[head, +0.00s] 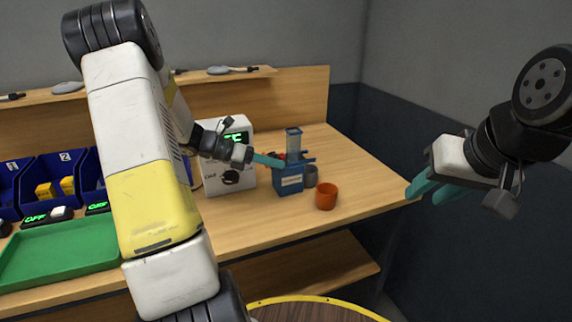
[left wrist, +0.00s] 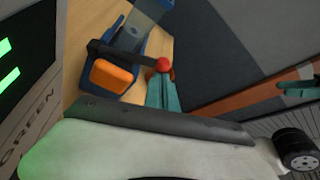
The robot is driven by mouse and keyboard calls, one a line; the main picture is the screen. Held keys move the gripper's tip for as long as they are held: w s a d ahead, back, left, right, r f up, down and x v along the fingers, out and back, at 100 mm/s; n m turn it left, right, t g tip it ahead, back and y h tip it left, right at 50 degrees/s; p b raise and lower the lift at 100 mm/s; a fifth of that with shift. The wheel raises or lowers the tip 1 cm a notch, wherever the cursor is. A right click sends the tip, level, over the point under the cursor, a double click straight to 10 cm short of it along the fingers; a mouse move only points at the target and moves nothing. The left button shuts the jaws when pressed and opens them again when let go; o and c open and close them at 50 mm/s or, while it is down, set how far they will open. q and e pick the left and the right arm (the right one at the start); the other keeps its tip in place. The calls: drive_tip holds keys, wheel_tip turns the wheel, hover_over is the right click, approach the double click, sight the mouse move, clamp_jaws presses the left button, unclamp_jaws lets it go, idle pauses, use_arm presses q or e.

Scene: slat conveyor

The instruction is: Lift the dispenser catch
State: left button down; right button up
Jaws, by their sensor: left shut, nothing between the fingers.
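The dispenser (head: 289,181) is a blue box with a clear upright column, standing on the wooden bench. In the left wrist view its blue body (left wrist: 137,95) carries an orange part and a dark lever (left wrist: 122,54) ending in a red ball (left wrist: 163,65). I cannot tell for certain which part is the catch. My left gripper (head: 277,162) is shut and empty at the dispenser. In the left wrist view its teal fingertips (left wrist: 162,84) are right at the red ball; contact is unclear. My right gripper (head: 432,190) is open and empty, off the bench's right side.
A white machine with a green display (head: 230,178) stands to the left. A green tray (head: 62,249) and blue bins (head: 78,168) are further left. The bench's right front is clear.

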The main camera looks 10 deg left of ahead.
use_arm(q)
drive_tip(key=shift+w+a+r, duration=0.1)
drive_tip(key=shift+w+r, duration=0.1)
drive_tip(key=shift+r, duration=0.35)
drive_tip(key=shift+w+a+r, duration=0.1)
drive_tip(key=shift+w+r, duration=0.1)
drive_tip(key=shift+r, duration=0.3)
